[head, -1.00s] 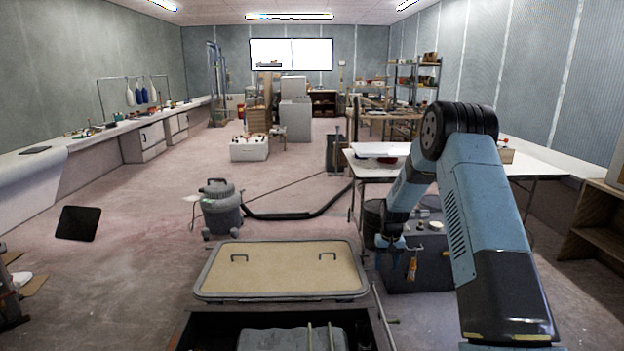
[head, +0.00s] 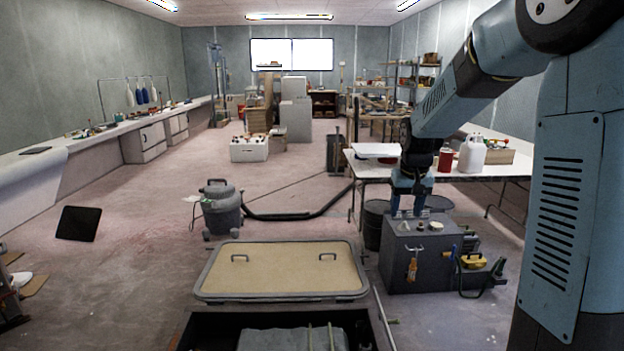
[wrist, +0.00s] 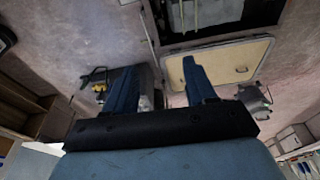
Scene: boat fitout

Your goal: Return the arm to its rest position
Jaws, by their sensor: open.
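My gripper (head: 408,204) is at the end of my blue arm, in the right half of the head view. It appears in front of or above the dark grey box (head: 402,262); the gap between them is hard to judge. In the wrist view my gripper (wrist: 158,82) has its two blue fingers spread apart with nothing between them. The arm is bent, with its upper link rising along the right edge of the head view and the forearm reaching down to the left.
A white table (head: 375,173) with a white jug (head: 472,154) and a red can (head: 445,160) stands behind the gripper. A framed hatch lid (head: 281,270) lies left of the box. A grey vacuum (head: 220,208) stands beyond it. The floor at left centre is largely clear.

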